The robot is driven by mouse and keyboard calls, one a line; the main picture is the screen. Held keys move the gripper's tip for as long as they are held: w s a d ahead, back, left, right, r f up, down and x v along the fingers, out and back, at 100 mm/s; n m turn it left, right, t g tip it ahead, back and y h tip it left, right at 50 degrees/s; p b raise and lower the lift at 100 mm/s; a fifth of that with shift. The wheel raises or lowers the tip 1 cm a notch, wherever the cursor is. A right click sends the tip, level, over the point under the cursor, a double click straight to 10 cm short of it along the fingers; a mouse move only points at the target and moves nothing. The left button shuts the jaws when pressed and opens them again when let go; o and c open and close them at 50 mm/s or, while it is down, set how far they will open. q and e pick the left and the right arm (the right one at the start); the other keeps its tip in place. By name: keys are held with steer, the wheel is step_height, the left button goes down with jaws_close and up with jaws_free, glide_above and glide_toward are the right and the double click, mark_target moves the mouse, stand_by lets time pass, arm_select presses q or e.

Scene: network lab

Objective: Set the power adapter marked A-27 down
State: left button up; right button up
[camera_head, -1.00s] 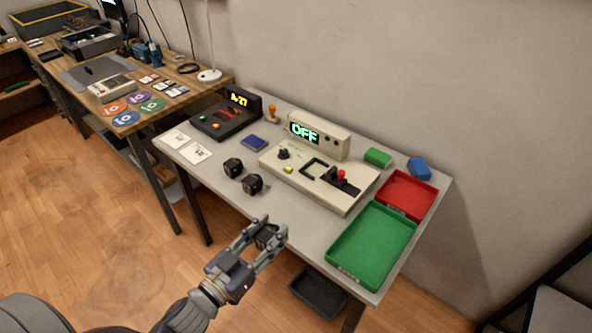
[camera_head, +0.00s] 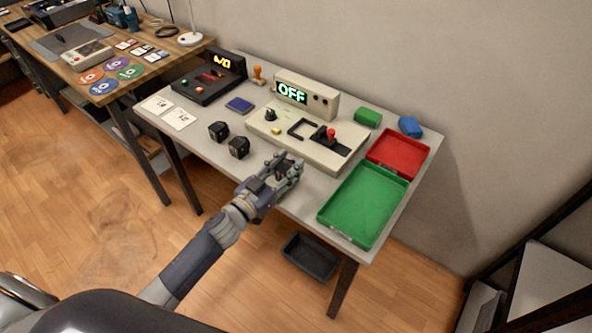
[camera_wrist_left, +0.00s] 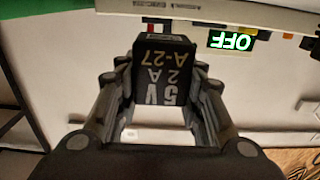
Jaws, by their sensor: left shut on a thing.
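The power adapter marked A-27 (camera_wrist_left: 162,75) is a black block with "5V 2A A-27" printed on it in the left wrist view. My left gripper (camera_head: 284,170) is shut on it, with one finger on each side. In the head view the gripper is over the front part of the grey table (camera_head: 305,199), in front of the cream test unit; the adapter is mostly hidden there by the fingers. Two other black adapters, one at the left (camera_head: 218,131) and one nearer (camera_head: 238,148), stand on the table left of the gripper. My right gripper is not in view.
The cream test unit (camera_head: 318,150) has a display reading OFF. A green tray (camera_head: 327,215) and a red tray (camera_head: 424,146) are at the right. A dark label machine (camera_head: 190,88), cards (camera_head: 178,118) and a blue pad (camera_head: 240,104) are at the left.

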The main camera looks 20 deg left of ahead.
arm_select(q)
steer(key=shift+w+d, duration=0.45)
steer(key=shift+d, duration=0.2)
steer(key=shift+w+d, duration=0.3)
steer(key=shift+d, duration=0.15)
step_height(320, 180, down, 3)
steer(key=shift+f+b, duration=0.1)
steer(key=shift+b, duration=0.2)
steer(key=shift+f, duration=0.3)
steer(key=shift+f, duration=0.1)
steer(key=o, duration=1.2)
steer(key=v, duration=1.2)
steer(key=shift+b, duration=0.35)
